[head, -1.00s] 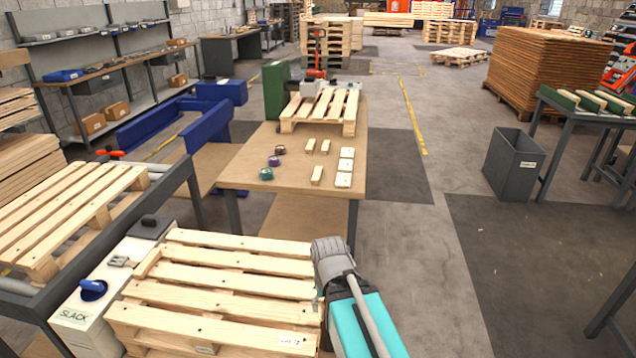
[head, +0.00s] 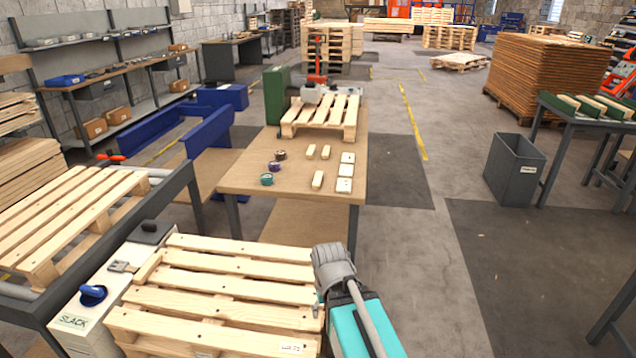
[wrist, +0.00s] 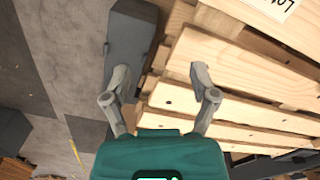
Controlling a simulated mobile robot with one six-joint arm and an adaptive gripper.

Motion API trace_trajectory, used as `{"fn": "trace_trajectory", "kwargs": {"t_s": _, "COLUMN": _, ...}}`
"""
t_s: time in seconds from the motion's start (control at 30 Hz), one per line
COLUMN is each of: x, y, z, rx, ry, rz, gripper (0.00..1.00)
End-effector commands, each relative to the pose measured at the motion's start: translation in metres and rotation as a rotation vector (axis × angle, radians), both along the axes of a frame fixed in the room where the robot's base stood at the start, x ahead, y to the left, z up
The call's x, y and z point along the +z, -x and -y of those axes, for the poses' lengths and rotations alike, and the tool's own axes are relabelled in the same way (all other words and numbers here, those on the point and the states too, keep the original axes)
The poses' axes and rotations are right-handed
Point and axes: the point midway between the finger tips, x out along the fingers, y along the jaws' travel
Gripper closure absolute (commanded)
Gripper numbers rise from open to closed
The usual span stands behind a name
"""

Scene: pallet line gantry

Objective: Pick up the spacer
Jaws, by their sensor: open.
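No piece is marked as the spacer, and I cannot tell which one it is. A short wooden piece (head: 147,268) lies at the left edge of the near pallet (head: 225,270) in the head view. Small wooden blocks (head: 317,180) lie on the workbench, apart from my arm. My gripper (wrist: 159,73) is open in the wrist view, with nothing seen held between its fingers. It is at the pallet's right edge in the head view, where its fingers are mostly hidden. In the wrist view, pallet boards (wrist: 215,60) lie beside and behind the right finger.
The workbench (head: 245,185) beyond carries another pallet (head: 325,113), tape rolls (head: 267,179) and pale square pieces (head: 344,185). A white box marked SLACK (head: 75,320) adjoins the near pallet's left side. A grey bin (head: 513,170) stands right. The floor between is clear.

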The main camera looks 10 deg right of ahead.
Motion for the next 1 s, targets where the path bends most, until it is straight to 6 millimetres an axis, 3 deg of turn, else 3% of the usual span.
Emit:
{"fn": "trace_trajectory", "kwargs": {"t_s": 0.27, "x": 0.001, "y": 0.000, "z": 0.000, "rx": 0.000, "ry": 0.000, "rz": 0.000, "gripper": 0.24}}
{"fn": "trace_trajectory", "kwargs": {"t_s": 0.47, "x": 0.013, "y": 0.000, "z": 0.000, "rx": 0.000, "ry": 0.000, "rz": 0.000, "gripper": 0.24}}
{"fn": "trace_trajectory", "kwargs": {"t_s": 0.67, "x": 0.041, "y": 0.000, "z": 0.000, "rx": 0.000, "ry": 0.000, "rz": 0.000, "gripper": 0.24}}
{"fn": "trace_trajectory", "kwargs": {"t_s": 1.0, "x": 0.107, "y": 0.000, "z": 0.000, "rx": 0.000, "ry": 0.001, "rz": 0.000, "gripper": 0.24}}
